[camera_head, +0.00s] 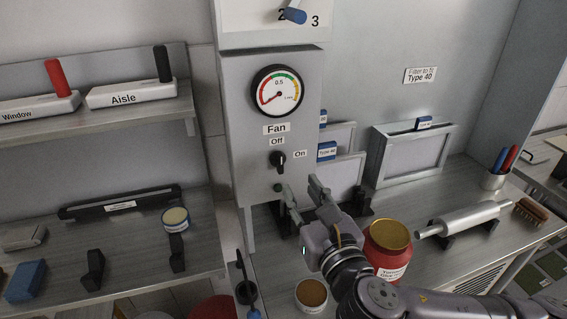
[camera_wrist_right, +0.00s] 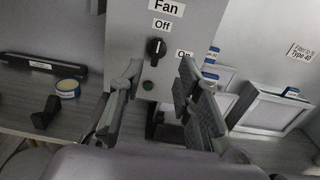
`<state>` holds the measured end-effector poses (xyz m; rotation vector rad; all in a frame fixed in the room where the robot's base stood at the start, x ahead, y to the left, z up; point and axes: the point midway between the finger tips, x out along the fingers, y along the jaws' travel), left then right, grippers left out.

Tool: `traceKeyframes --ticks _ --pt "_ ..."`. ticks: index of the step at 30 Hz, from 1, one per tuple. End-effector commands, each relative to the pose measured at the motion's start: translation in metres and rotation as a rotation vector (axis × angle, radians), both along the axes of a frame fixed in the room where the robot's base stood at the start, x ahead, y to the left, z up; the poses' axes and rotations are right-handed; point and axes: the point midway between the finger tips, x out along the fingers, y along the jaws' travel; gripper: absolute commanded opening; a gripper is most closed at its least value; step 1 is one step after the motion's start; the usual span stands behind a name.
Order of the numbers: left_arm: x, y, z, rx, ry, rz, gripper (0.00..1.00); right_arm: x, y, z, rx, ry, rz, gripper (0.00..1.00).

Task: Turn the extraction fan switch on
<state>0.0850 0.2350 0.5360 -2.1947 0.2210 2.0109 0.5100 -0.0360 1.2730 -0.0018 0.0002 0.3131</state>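The fan switch (camera_head: 278,160) is a black rotary knob on the front of a grey box, below the labels Fan and Off, with On to its right. Its pointer stands up toward Off. It also shows in the right wrist view (camera_wrist_right: 155,48). A small green button (camera_head: 278,187) sits below it. My right gripper (camera_head: 303,191) is open and empty, below and a little right of the knob, apart from it. In the right wrist view its fingers (camera_wrist_right: 158,75) spread either side of the panel, with the knob beyond them. My left gripper is not in view.
A gauge (camera_head: 277,91) is above the Fan label, with a blue-handled selector (camera_head: 294,14) higher up. A red tin (camera_head: 388,250) stands close to my right arm. Filter frames (camera_head: 410,155) and a roller (camera_head: 463,219) lie right. Shelves with tools are left.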

Motion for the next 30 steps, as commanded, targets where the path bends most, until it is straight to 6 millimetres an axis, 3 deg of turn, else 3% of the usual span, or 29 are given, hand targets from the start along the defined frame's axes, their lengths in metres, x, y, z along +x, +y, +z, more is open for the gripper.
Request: traceKeyframes --ticks 1,9,15,21,30 --pt "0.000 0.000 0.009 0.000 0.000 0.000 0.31 0.012 0.004 0.005 -0.002 -0.001 -0.002 0.31" --pt "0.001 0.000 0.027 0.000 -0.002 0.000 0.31 0.065 0.021 0.004 -0.001 0.001 -0.001 0.31" --pt "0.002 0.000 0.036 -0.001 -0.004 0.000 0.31 0.093 0.031 0.003 0.001 0.001 0.001 0.31" --pt "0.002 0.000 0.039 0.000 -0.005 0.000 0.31 0.106 0.035 0.001 0.001 0.003 0.001 0.31" --pt "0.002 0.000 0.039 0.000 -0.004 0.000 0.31 0.108 0.036 0.000 0.001 0.003 0.001 0.31"
